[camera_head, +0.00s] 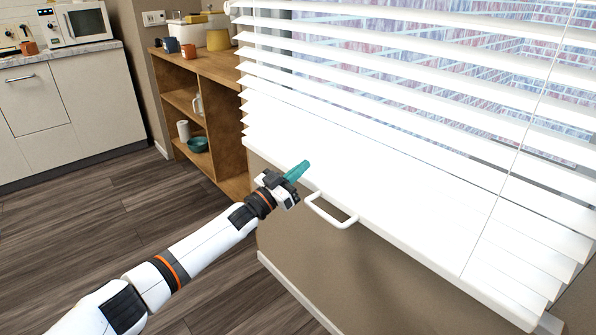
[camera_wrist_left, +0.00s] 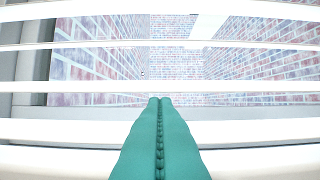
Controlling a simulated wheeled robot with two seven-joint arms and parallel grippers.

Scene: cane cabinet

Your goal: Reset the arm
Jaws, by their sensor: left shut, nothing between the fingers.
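My left arm reaches in from the lower left of the head view. Its left gripper (camera_head: 303,168) has teal fingers that are shut with nothing between them. The gripper is in front of the lower part of the white window blind (camera_head: 330,135), just up and left of a white handle (camera_head: 332,212) on the blind's bottom edge. I cannot tell whether the fingertips touch the slats. In the left wrist view the closed fingers (camera_wrist_left: 160,100) point at the slats and the brick wall behind them. My right gripper does not show.
A wooden shelf unit (camera_head: 222,70) with cups and bowls stands left of the blind. A white kitchen cabinet (camera_head: 70,110) with a microwave (camera_head: 82,22) is at the far left. The dark wooden floor (camera_head: 110,210) between them is clear.

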